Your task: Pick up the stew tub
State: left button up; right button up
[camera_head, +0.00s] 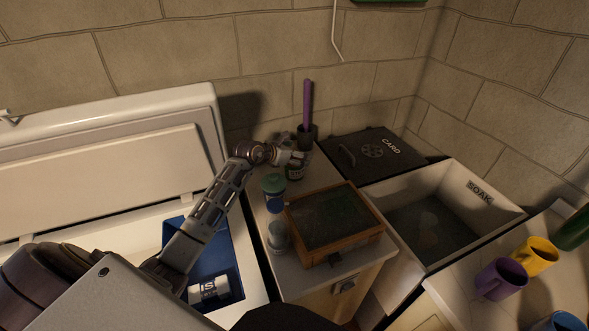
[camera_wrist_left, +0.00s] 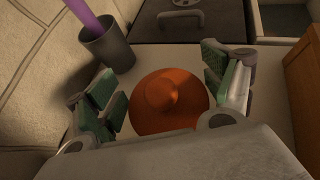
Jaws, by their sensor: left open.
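My left gripper (camera_head: 292,159) reaches over the back of the small counter. In the left wrist view my left gripper (camera_wrist_left: 163,88) is open, its green-padded fingers on either side of a round orange-brown top (camera_wrist_left: 170,102) with a raised centre. In the head view a dark jar (camera_head: 295,173) with a light label stands just below this gripper, its top hidden. Two more containers stand in front: a green-lidded one (camera_head: 273,190) and a pale-lidded one (camera_head: 278,237). I cannot read which is the stew tub. My right gripper is not in view.
A dark cup (camera_head: 307,133) with a purple handle stands behind the gripper. A wooden framed box (camera_head: 335,243) fills the counter's right. A white chest with its lid raised (camera_head: 110,170) holds a blue bin (camera_head: 217,262) at left. A soak sink (camera_head: 489,218) is at right.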

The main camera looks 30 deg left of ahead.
pick_arm(q)
jog(key=shift+x, duration=1.1)
jog(key=shift+c, duration=0.5)
jog(key=shift+r, duration=0.1)
jog(key=c, duration=1.1)
